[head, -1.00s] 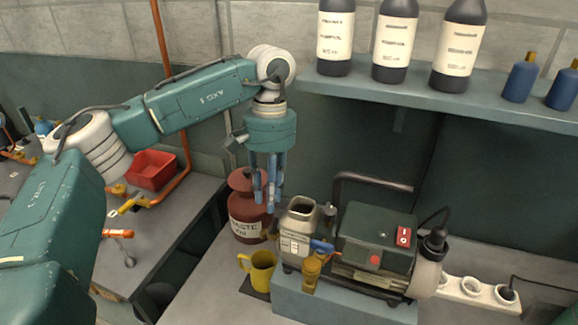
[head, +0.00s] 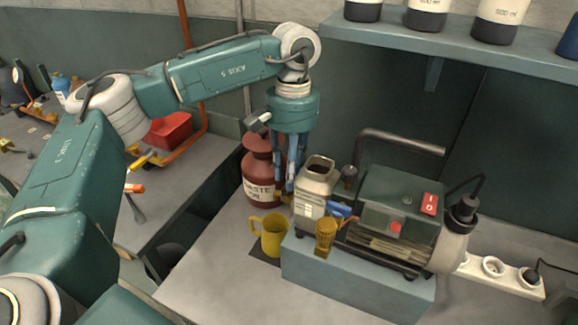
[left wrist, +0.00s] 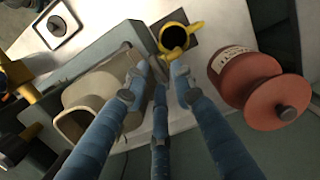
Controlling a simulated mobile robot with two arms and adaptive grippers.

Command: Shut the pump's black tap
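The pump (head: 400,205) is a dark green and grey unit with a pale tank at its left end, on a teal block. A brass fitting (head: 284,198) shows low at the tank's left side, by my left gripper's fingertips. I cannot make out a black handle on it. My left gripper (head: 287,190) points down just left of the tank. In the left wrist view its blue fingers (left wrist: 159,76) are apart, with nothing clearly held between them. A small brass part (left wrist: 174,52) shows just beyond the tips. My right gripper is out of view.
A yellow mug (head: 273,238) stands on a dark mat below the tank's left side. A red-brown waste oil can (head: 258,185) stands close behind the gripper. A blue-handled brass valve (head: 342,210) is on the pump's front. A shelf with bottles (head: 450,40) hangs above.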

